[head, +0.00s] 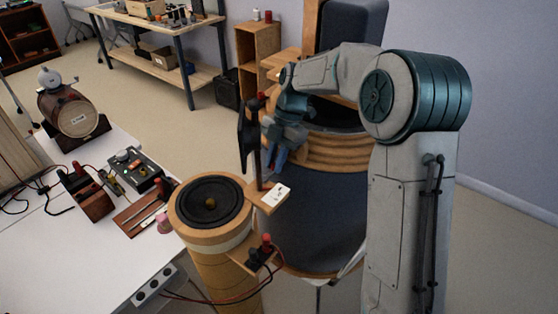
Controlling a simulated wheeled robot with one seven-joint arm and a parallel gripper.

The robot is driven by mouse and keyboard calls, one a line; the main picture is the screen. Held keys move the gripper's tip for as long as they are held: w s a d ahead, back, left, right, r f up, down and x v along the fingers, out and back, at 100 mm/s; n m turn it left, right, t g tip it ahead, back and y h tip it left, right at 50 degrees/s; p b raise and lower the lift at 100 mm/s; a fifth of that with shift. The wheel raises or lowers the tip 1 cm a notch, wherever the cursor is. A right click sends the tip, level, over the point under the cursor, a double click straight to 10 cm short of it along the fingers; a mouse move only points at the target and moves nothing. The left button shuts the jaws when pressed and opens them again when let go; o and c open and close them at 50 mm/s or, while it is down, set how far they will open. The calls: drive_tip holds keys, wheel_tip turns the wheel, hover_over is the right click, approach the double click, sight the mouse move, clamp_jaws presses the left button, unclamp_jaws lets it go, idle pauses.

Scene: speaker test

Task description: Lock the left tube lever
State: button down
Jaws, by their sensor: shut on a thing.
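The left tube (222,238) is tan and stands upright, with a black speaker cone (210,203) in its top. A wooden bracket (262,198) with a white label plate juts from its right side. A dark upright lever (257,165) with a small red tip rises from the bracket. My gripper (272,153) is at the right side of this lever, partway up, its blue fingers shut on it. The exact contact is small and partly hidden. A black flat piece (246,140) stands just left of the lever.
A larger dark tube (320,225) with wooden rings stands behind my gripper. A lower bracket with a red knob (266,240) and cables sits at the left tube's front. A white table (75,270) with electrical devices is at left. Open floor lies behind.

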drive_tip(key=shift+w+a+n, duration=0.1)
drive_tip(key=shift+a+n, duration=0.15)
drive_tip(key=shift+n, duration=0.25)
drive_tip(key=c, duration=1.4)
unclamp_jaws()
drive_tip(key=shift+o, duration=0.2)
drive_tip(key=shift+r, duration=0.1)
